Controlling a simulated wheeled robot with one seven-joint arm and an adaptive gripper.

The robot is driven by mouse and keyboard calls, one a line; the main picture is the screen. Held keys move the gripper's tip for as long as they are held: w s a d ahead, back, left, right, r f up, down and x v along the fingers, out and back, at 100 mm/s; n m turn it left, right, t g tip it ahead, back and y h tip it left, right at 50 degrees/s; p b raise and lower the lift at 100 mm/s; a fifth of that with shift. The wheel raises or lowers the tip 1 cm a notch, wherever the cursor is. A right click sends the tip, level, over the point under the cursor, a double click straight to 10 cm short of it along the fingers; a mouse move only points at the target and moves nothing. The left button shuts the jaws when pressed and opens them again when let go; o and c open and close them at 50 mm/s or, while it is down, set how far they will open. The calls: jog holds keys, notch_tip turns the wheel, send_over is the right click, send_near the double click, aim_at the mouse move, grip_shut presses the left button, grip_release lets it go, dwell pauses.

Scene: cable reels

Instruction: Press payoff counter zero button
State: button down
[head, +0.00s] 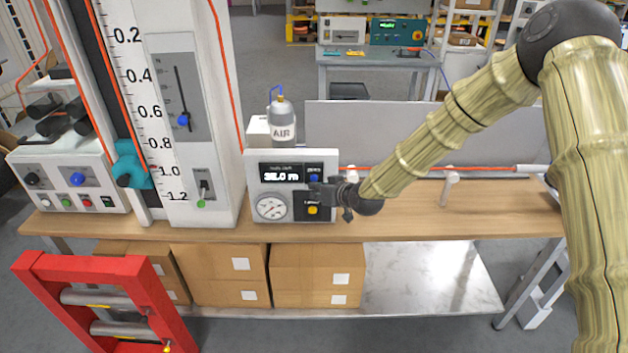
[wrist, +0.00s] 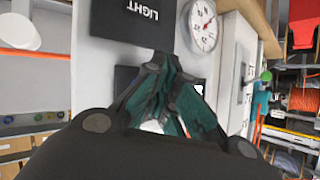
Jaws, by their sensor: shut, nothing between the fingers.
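The payoff counter (head: 262,215) is a pale grey box on the wooden bench in the head view. Its dark display (head: 280,173) shows lit digits, and a round dial sits below it. The blue zero button (head: 314,178) is at its upper right, with a yellow button (head: 312,210) below. My gripper (head: 318,190) is at the right side of the counter's face, between these buttons in the picture; contact cannot be told. In the wrist view my gripper (wrist: 168,68) is shut and empty, its tips close to the face. The LIGHT panel (wrist: 140,18) and dial (wrist: 203,25) show; the blue button does not.
A tall white scale column (head: 205,110) stands left of the counter, and a grey bottle marked AIR (head: 282,125) behind it. An orange cable (head: 420,168) runs right along the bench (head: 420,215). Cardboard boxes sit below, and a red frame (head: 110,270) stands front left.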

jog(key=shift+w+b, duration=0.45)
jog(key=shift+w, duration=0.4)
dwell(0.8)
jog(key=shift+s, duration=0.9)
jog(key=s, duration=0.5)
dwell(0.6)
jog(key=shift+f, duration=0.1)
dwell(0.4)
